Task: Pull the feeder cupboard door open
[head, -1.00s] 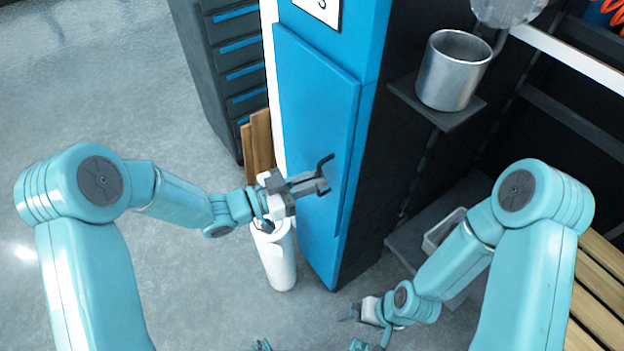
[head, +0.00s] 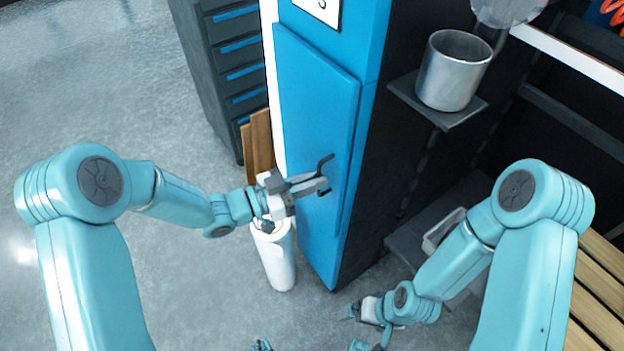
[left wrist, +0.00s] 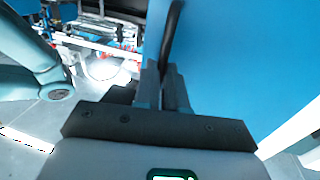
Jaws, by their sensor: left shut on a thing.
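The blue feeder cupboard door (head: 312,110) fills the front of the blue and black cupboard in the head view and looks closed. Its dark bar handle (head: 326,162) is at the lower right of the door. My left gripper (head: 318,185) is shut on the handle. In the left wrist view, the fingers (left wrist: 163,85) are together around the lower part of the dark handle (left wrist: 172,35), beside the blue door (left wrist: 235,60). My right gripper (head: 358,311) hangs low in front of the cupboard, away from the door, too small to tell open or shut.
A white roll (head: 276,262) stands on the floor just below my left wrist. Wooden boards (head: 259,140) and a dark drawer cabinet (head: 228,70) are left of the cupboard. A metal cup (head: 452,72) sits on a side shelf. The floor at left is clear.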

